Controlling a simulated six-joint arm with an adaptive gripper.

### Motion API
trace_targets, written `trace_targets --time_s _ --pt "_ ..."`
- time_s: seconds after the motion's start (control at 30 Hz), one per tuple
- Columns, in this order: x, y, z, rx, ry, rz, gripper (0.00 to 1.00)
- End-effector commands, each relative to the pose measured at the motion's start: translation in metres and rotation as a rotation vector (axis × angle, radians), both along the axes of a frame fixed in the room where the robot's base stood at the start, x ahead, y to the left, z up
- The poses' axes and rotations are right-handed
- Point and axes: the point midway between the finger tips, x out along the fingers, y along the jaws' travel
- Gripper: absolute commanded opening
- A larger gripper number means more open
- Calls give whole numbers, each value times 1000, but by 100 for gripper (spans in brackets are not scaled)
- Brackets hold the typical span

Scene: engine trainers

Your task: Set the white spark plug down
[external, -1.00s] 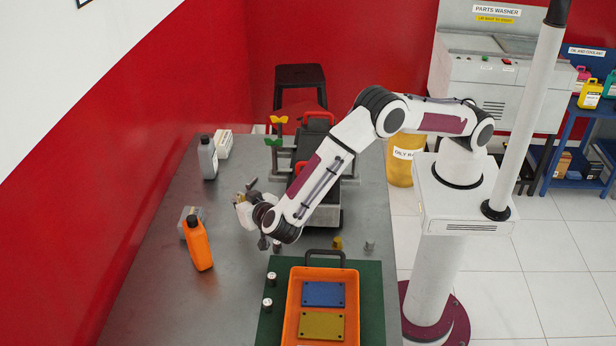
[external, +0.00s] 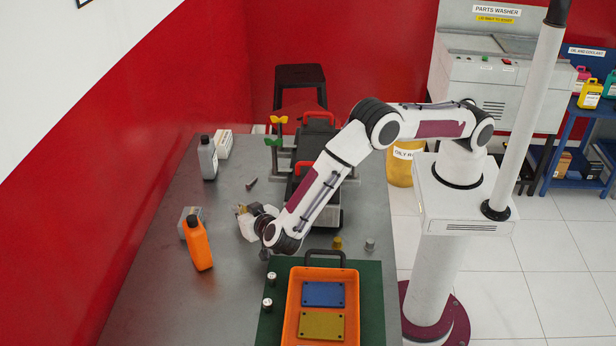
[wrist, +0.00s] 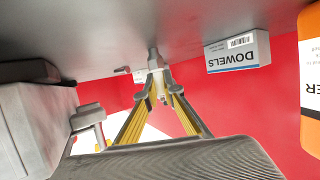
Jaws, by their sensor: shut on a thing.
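My gripper (wrist: 160,92) is shut on a small pale part, the white spark plug (wrist: 154,60), held between its yellow-sided fingers in the wrist view. The plug appears close to the grey bench top; I cannot tell whether it touches. In the external view my gripper (external: 240,210) is low over the bench, left of the black engine trainer, and the plug cannot be made out there.
A box marked DOWELS (wrist: 237,52) and an orange bottle (external: 198,244) stand to the left on the bench (external: 150,300). An orange tray (external: 293,310) sits on a green mat (external: 372,300) in front.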

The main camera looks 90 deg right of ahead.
Motion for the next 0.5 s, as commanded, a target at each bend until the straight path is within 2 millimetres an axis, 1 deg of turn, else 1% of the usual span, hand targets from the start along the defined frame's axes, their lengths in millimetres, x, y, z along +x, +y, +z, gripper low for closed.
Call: trace_targets --time_s 0.03,0.07,0.1,0.5 --pt "0 0 -1 0 0 0 0" --pt "0 0 -1 0 0 0 15" --pt "0 0 -1 0 0 0 24" --pt "0 0 0 0 0 0 24"
